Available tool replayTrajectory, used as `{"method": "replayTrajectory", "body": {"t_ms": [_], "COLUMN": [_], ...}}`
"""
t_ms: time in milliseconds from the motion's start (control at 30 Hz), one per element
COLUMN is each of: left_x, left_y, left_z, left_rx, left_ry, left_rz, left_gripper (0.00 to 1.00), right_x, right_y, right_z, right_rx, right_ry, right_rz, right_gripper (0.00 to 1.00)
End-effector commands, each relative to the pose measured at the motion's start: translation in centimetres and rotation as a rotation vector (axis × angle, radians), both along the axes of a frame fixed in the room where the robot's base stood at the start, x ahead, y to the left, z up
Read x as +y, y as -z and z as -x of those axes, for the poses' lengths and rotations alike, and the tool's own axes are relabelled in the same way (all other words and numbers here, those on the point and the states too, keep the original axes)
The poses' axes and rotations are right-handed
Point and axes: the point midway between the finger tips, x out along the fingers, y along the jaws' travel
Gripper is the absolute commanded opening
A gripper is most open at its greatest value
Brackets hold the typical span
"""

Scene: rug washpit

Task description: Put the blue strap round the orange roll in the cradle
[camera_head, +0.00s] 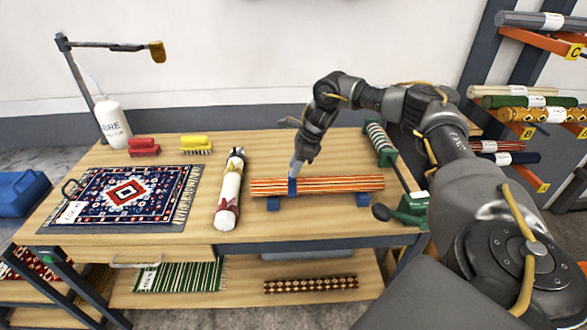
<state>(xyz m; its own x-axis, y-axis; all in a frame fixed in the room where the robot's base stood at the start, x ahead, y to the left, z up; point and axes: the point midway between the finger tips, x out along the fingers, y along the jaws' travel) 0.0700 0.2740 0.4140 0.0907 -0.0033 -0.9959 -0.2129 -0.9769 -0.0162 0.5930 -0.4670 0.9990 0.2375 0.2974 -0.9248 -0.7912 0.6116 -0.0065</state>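The orange striped roll (335,185) lies level on two blue cradle blocks, the left cradle block (273,203) and the right cradle block (361,198), on the wooden table. The blue strap (292,187) shows as a short upright band across the front of the roll, left of its middle. Whether it passes behind and under the roll is hidden. My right gripper (296,165) points down just above the strap, its tips at or touching the strap's top. The fingers are too small to tell open from shut. My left gripper is not in view.
A green strap dispenser (410,208) sits at the right. A rack of rolls (530,102) stands beyond the table.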

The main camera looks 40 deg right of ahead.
Motion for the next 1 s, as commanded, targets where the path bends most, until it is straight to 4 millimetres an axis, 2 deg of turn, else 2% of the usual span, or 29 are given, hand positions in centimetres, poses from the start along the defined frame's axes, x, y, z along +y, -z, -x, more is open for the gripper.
{"method": "replayTrajectory", "body": {"t_ms": [300, 500, 700, 1000], "left_x": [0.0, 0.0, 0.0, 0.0], "left_y": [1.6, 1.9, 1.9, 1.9], "left_z": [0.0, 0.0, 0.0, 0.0], "left_rx": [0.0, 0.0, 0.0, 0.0], "left_ry": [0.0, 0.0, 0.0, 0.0], "left_rz": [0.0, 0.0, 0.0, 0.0], "left_gripper": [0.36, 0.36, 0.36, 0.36], "right_x": [-1.9, -2.7, -2.9, -2.9], "right_y": [-5.7, -8.2, -8.9, -8.9], "right_z": [1.4, 2.0, 2.3, 2.3], "right_rx": [-0.005, -0.004, -0.001, 0.0], "right_ry": [0.001, 0.001, 0.0, 0.001], "right_rz": [-0.001, -0.001, -0.001, -0.001], "right_gripper": [0.35, 0.35, 0.35, 0.35]}}
